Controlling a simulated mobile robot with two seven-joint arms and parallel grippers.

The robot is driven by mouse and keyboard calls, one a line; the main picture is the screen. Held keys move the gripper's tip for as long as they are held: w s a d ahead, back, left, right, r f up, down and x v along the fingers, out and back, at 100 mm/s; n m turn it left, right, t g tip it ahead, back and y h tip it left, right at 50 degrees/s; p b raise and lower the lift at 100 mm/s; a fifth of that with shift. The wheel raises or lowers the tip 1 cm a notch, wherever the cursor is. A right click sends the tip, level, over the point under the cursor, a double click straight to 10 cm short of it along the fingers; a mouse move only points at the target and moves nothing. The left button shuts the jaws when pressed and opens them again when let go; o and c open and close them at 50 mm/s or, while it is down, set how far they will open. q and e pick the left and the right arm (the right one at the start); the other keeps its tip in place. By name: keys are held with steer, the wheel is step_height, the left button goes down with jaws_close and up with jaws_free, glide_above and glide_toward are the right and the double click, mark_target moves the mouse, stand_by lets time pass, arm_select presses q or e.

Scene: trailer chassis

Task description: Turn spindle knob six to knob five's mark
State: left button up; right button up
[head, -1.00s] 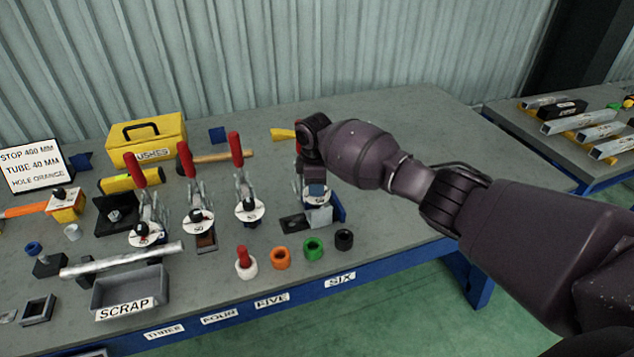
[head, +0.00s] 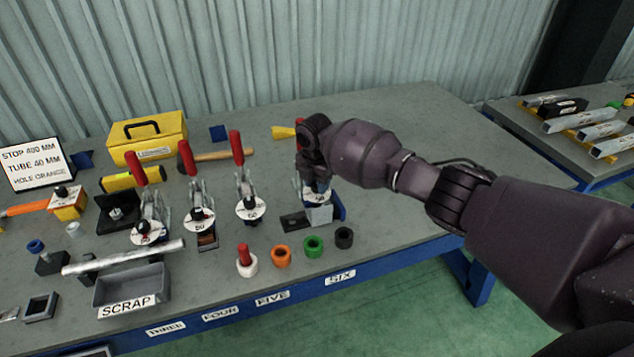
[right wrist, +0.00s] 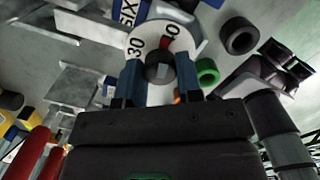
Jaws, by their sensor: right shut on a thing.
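Knob five (head: 249,204) is a black knob on a white dial (head: 251,213), left of my gripper. Its mark is too small to read. My left gripper is not in view.
Red-handled clamps (head: 237,148) stand behind the dials at left. Orange (head: 282,257), green (head: 313,246) and black (head: 344,238) rings and a red-topped white piece (head: 246,262) lie in front. A scrap tray (head: 131,289) is front left. The bench is clear at back right.

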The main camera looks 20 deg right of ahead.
steer(key=n, duration=0.3)
steer(key=shift+n, duration=0.4)
steer(key=n+b, duration=0.1)
steer(key=n, duration=0.2)
steer(key=shift+f+n, duration=0.1)
steer(key=shift+n, duration=0.2)
steer(key=n+b, duration=0.1)
steer(key=n, duration=0.1)
steer(key=shift+n, duration=0.4)
steer(key=n+b, duration=0.1)
steer(key=n, duration=0.2)
steer(key=shift+y+b, duration=0.3)
steer(key=shift+n+b, duration=0.35)
steer(key=shift+n, duration=0.95)
